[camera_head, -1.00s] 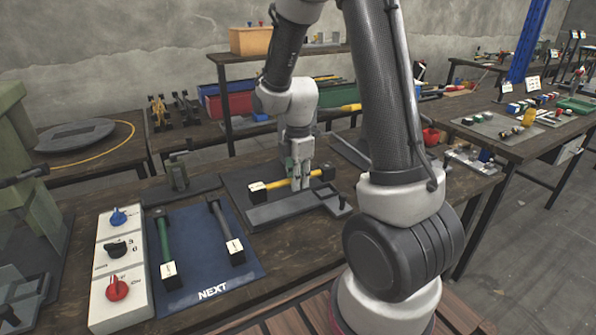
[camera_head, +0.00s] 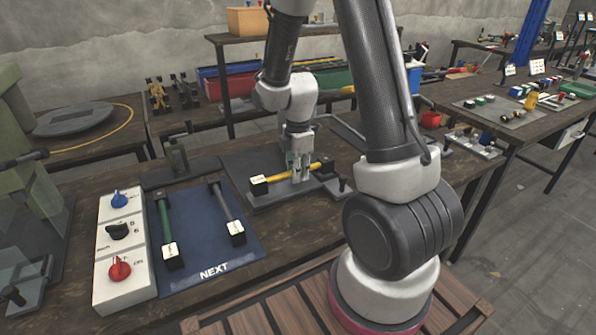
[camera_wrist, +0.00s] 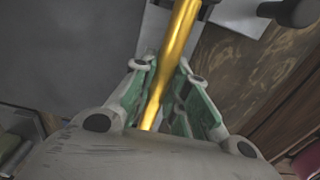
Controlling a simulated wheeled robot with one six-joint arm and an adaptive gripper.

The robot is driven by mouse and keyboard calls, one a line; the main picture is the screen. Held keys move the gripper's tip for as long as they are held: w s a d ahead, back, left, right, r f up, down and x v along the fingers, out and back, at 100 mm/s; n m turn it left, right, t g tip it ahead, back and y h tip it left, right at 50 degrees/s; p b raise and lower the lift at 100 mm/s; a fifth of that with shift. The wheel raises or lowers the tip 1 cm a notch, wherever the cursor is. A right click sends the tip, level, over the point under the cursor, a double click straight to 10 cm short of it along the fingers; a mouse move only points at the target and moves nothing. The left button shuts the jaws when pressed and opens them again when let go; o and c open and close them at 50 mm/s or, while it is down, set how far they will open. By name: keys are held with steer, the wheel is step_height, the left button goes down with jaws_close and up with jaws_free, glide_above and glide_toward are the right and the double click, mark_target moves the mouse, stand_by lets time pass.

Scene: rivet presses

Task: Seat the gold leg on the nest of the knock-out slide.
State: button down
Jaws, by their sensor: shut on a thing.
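The gold leg (camera_head: 279,178) is a yellow rod with a dark block at each end. It lies across the grey slide fixture (camera_head: 262,200) on the workbench. My gripper (camera_head: 299,176) points down and is shut on the leg near its middle. In the wrist view the gold leg (camera_wrist: 176,55) runs up between the two green-padded fingers (camera_wrist: 160,100). I cannot tell whether the leg touches the nest, as the gripper and the leg hide that part.
A blue mat (camera_head: 210,265) marked NEXT holds a green leg (camera_head: 164,222) and a grey leg (camera_head: 224,205). A white control box (camera_head: 125,262) with blue, black and red knobs stands left. A dark upright handle (camera_head: 341,184) stands right of the gripper.

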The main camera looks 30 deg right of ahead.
steer(key=shift+f, duration=0.6)
steer(key=c, duration=1.3)
jaws_free()
step_height(320, 180, up, 12)
